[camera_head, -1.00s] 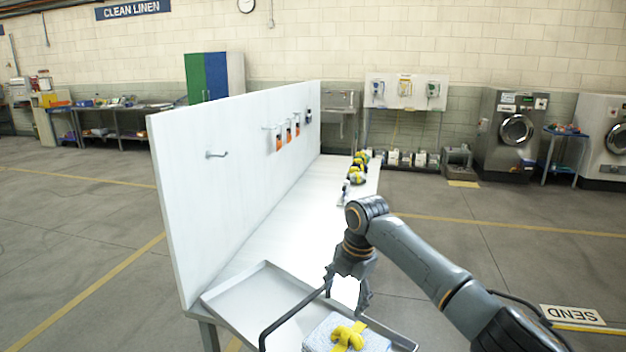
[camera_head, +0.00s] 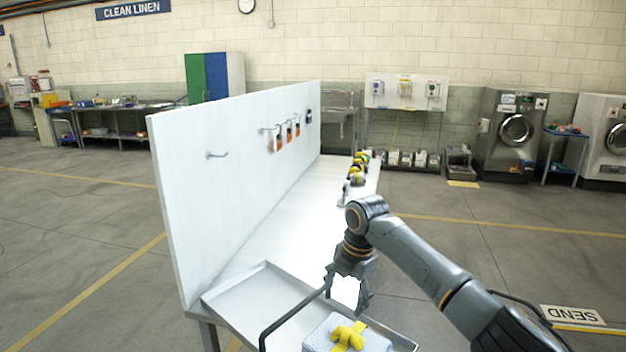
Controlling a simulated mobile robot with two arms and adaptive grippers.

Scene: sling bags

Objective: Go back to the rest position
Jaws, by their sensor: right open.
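My right gripper (camera_head: 346,291) hangs open and empty, fingers down, above the grey tray (camera_head: 251,288) at the near end of the white bench. A pale blue folded bundle with a yellow strap (camera_head: 347,338) lies in the tray, below the fingers and apart from them. The bundle is cut off by the bottom edge of the picture. My right arm comes in from the lower right. My left gripper is not in view.
A white upright panel (camera_head: 215,200) with hooks and small orange-labelled items stands along the bench. Several yellow-and-black things (camera_head: 357,172) sit at the bench's far end. Washing machines (camera_head: 508,130) stand at the back right.

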